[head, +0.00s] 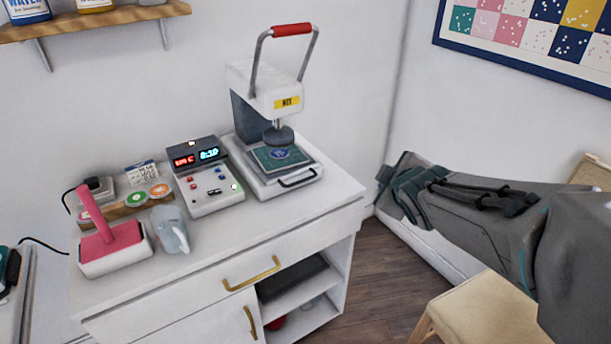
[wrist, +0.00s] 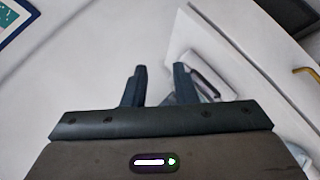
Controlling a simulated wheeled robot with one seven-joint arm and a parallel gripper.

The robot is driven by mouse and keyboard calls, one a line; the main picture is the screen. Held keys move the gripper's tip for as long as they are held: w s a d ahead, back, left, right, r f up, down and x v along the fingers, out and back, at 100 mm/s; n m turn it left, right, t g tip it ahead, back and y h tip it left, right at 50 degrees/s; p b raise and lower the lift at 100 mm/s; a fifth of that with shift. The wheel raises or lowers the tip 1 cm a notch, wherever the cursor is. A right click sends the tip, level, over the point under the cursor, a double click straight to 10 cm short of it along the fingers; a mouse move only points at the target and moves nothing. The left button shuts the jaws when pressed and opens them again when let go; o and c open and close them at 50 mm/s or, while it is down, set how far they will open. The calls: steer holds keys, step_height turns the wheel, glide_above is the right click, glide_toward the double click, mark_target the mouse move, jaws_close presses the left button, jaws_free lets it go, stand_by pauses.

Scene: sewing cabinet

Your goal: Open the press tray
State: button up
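The white heat press (head: 262,88) stands at the right end of the cabinet top, its red-gripped lever (head: 291,29) raised. Its press tray (head: 312,163) is low at the front, with a dark bar handle (head: 298,180). A green piece with a blue emblem (head: 279,157) lies on it, under the round press head. My gripper (head: 390,178) is right of the tray, apart from its handle. In the wrist view my gripper (wrist: 160,72) has its two fingers apart with nothing between them. A pale part is partly hidden behind the right finger.
A control box (head: 205,178) with lit displays stands left of the press. A pink-handled tool (head: 110,240) and a grey-blue item (head: 170,228) are farther left. A wooden stool (head: 485,308) is at lower right. Gold handles (head: 252,274) protrude from the cabinet front.

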steer(key=w+a+f+n+t+y+b, duration=0.2)
steer(key=w+a+f+n+y+b, duration=0.1)
steer(key=a+f+n+b, duration=0.15)
steer(key=n+y+b, duration=0.6)
steer(key=n, duration=0.2)
glide_toward(303, 181)
steer(key=shift+g, duration=0.4)
steer(key=b+x, duration=0.1)
steer(key=x, duration=0.4)
steer(key=b+x, duration=0.1)
steer(key=x, duration=0.4)
steer(key=shift+w+r, duration=0.2)
steer(key=shift+w, duration=0.15)
jaws_close()
